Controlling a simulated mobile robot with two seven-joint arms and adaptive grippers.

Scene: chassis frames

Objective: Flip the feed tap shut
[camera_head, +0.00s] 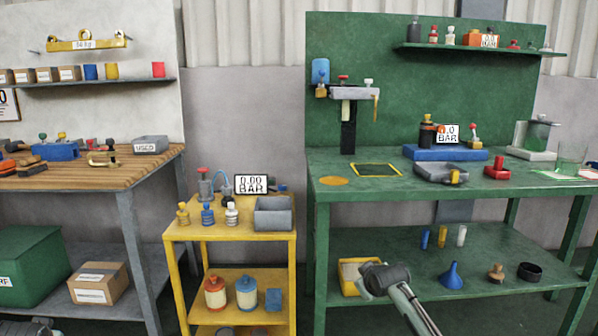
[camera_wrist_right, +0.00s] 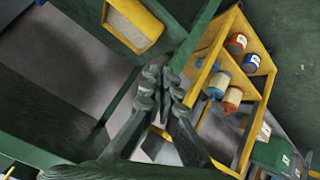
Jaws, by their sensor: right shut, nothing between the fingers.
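I cannot tell for sure which fitting is the feed tap. A grey manifold block (camera_head: 354,93) on a black post stands at the back left of the green bench, with a red knob, a white knob and a yellow lever (camera_head: 376,108) hanging at its right end. A blue-based unit (camera_head: 445,153) with a BAR display stands further right. My right gripper (camera_head: 385,279) is low in front of the green bench, well below and apart from these fittings; in the right wrist view its fingers (camera_wrist_right: 163,84) are shut and empty.
A yellow cart (camera_head: 230,232) with bottles, a 0.00 BAR display (camera_head: 251,185) and a grey bin (camera_head: 273,213) stands left of the green bench (camera_head: 420,187). A yellow tray (camera_head: 350,278) on the lower shelf is close to my right gripper. The bench's front left is mostly clear.

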